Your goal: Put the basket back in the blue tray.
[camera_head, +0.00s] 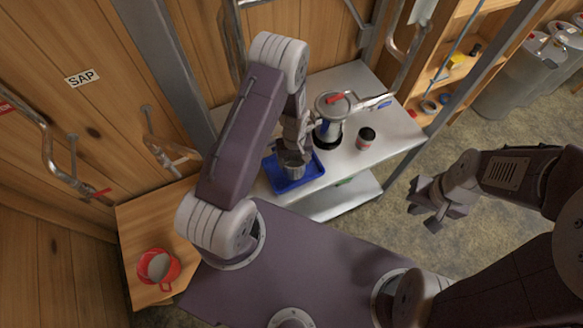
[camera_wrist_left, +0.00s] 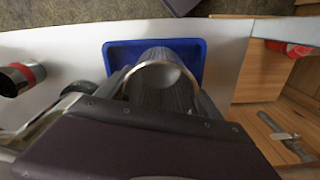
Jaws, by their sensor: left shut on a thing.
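The basket (camera_head: 293,167) is a small grey metal cup. My left gripper (camera_head: 292,153) is shut on it from above. In the left wrist view the basket (camera_wrist_left: 160,92) shows a pale curved handle or rim between the fingers. The blue tray (camera_head: 312,175) lies on the metal table, directly under the basket; its rim also shows in the left wrist view (camera_wrist_left: 111,56). I cannot tell whether the basket touches the tray floor. My right gripper (camera_head: 421,218) is empty, its fingers apart, over the floor to the right.
A metal pot with a red part (camera_head: 329,118) stands just behind the tray. A dark-lidded can (camera_head: 366,138) is to its right on the table (camera_head: 385,155).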

